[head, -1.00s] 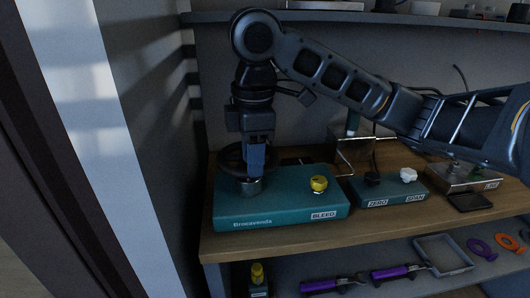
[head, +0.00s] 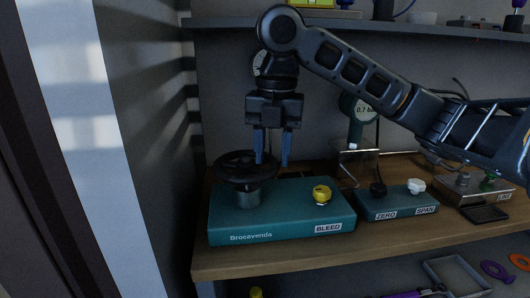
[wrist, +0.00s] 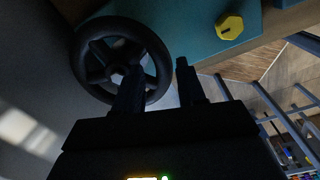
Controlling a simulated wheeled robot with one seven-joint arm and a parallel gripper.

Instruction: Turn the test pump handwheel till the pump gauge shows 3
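The black spoked handwheel (head: 232,172) stands on the left of the teal pump box (head: 270,232) marked Brocavenda and BLEED. My gripper (head: 272,162) is open and empty, its two blue fingers pointing down at the wheel's right side. In the wrist view my gripper (wrist: 158,78) shows one finger overlapping the handwheel (wrist: 158,50) and the other outside its rim. Contact cannot be told. A white dial gauge (head: 258,64) is mostly hidden behind my arm; its reading is not visible. A digital gauge (head: 365,109) farther right shows about 0.7.
A yellow bleed knob (head: 321,194) sits on the pump box, right of the wheel. A teal box with ZERO and SPAN knobs (head: 396,205) and a metal block (head: 470,190) stand farther right. A shelf (head: 220,22) runs above, and a wall is close on the left.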

